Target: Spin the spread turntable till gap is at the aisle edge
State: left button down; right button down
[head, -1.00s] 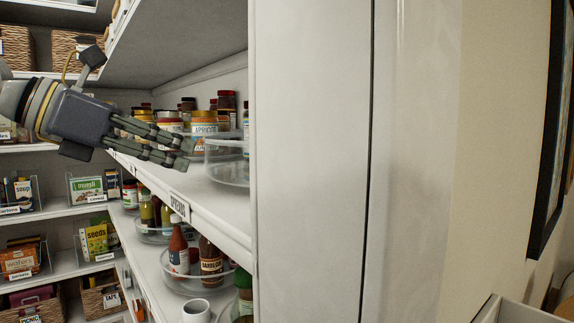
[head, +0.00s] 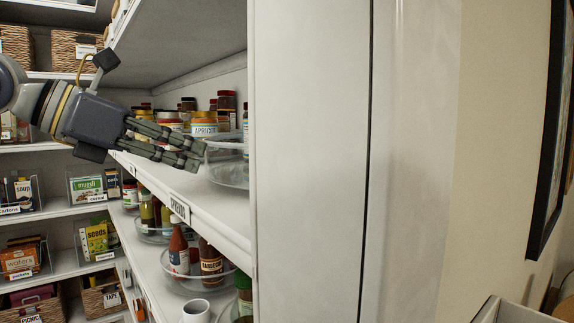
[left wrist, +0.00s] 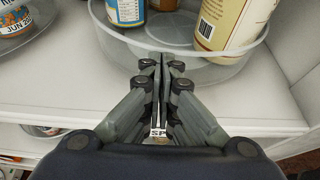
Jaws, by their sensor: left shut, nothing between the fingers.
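The spread turntable (head: 228,172) is a clear round tray on the white shelf above the "SPREADS" label (head: 180,208). The upright panel hides its right part in the head view. In the left wrist view the turntable (left wrist: 205,72) carries a blue-labelled jar (left wrist: 127,10) and a cream-labelled jar (left wrist: 232,22), with bare floor between them. My left gripper (head: 202,154) is shut and empty, its fingertips at the turntable's left edge in the head view. In the left wrist view the fingertips (left wrist: 161,66) overlap the near rim; I cannot tell whether they touch. My right gripper is not in view.
Jars, one marked apricot (head: 204,125), stand behind my fingers. A lower shelf holds another clear turntable (head: 185,286) with sauce bottles. The white upright panel (head: 308,160) stands close on the right. In the left wrist view, bare shelf (left wrist: 60,90) lies left of the fingers.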

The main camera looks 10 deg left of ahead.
aim_at(221, 165)
pick_arm(q)
jog(key=shift+s+d, duration=0.85)
jog(key=shift+s, duration=0.25)
jog(key=shift+s+d, duration=0.3)
jog(key=shift+d, duration=0.3)
jog(key=shift+s+d, duration=0.3)
jog(key=shift+d, duration=0.25)
jog(key=shift+a, duration=0.1)
jog(key=shift+s+a+b, duration=0.35)
jog(key=shift+s+b, duration=0.1)
jog(key=shift+s, duration=0.15)
jog(key=shift+s+a, duration=0.55)
jog(key=shift+s, duration=0.35)
